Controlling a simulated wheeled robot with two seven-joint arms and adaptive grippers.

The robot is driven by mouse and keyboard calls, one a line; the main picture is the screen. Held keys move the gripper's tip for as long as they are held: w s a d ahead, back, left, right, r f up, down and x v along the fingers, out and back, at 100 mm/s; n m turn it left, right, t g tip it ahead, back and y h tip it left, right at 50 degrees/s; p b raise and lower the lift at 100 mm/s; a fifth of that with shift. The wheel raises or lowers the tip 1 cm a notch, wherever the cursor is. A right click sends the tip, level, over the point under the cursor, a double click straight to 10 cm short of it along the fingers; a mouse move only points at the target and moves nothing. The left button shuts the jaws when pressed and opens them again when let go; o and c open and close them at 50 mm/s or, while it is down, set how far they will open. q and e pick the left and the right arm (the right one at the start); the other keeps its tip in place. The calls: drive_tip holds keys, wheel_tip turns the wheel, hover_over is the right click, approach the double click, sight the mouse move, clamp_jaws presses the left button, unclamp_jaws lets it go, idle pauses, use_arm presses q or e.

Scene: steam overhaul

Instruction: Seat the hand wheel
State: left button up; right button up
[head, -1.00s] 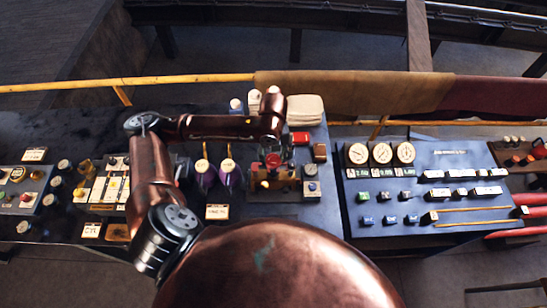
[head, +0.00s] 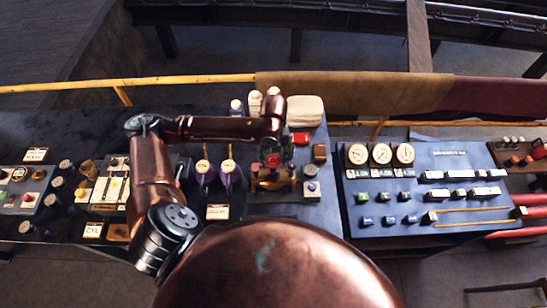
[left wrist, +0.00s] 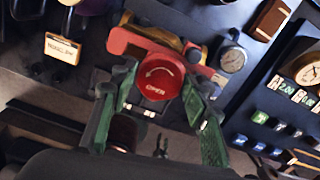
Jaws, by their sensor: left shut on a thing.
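The hand wheel (left wrist: 160,76) is red, with a round hub marked OPEN and a curved arrow. In the left wrist view it lies between the green fingers of my left gripper (left wrist: 160,84), which is shut on it. In the head view the red wheel (head: 272,160) shows under my left gripper (head: 273,152), above a brass valve (head: 273,182). Brass (left wrist: 172,40) also shows just behind the wheel in the left wrist view. I cannot tell whether the wheel touches the stem, which is hidden. My right gripper is not in view.
A gauge panel (head: 440,215) is at right.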

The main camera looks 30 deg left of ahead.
use_arm(q)
drive_tip(key=shift+p, duration=0.5)
idle(0.9)
drive_tip(key=shift+f+p, duration=0.1)
drive_tip(key=shift+p, duration=0.35)
drive_tip(key=shift+p, duration=0.5)
drive_tip(key=shift+f, duration=0.3)
idle(0.5)
drive_tip(key=shift+f, duration=0.35)
drive_tip(key=shift+f+p, duration=0.2)
drive_tip(key=shift+p, duration=0.15)
idle(0.4)
drive_tip(key=o, duration=1.5)
